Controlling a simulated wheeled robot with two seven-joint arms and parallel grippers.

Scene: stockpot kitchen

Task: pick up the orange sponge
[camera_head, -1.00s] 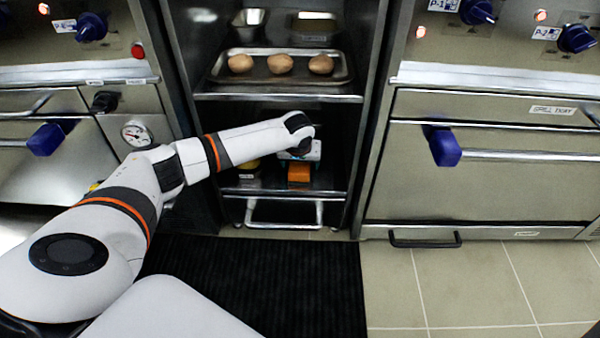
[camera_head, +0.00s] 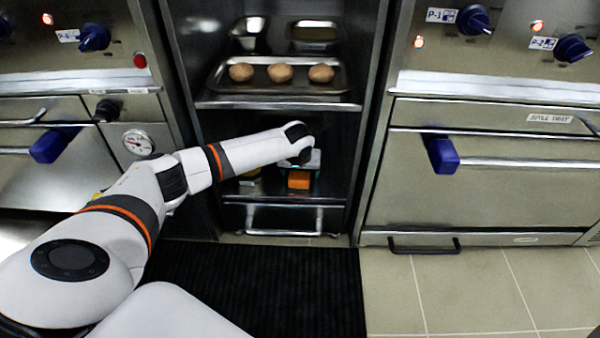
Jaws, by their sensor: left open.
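The orange sponge (camera_head: 299,180) lies on the lower shelf (camera_head: 285,198) of the open rack between the two ovens. My left gripper (camera_head: 300,171) is at the sponge, reaching into the lower bay from the left and pointing down. It is open. Its fingers are small and partly hidden by the wrist, and I cannot tell whether they touch the sponge. My right gripper is not in view.
A small yellowish item (camera_head: 250,184) stands left of the sponge on the same shelf. Above is a shelf with a tray (camera_head: 335,86) holding three round buns. The rack's side walls bound the bay. Ovens with blue handles (camera_head: 441,154) flank it.

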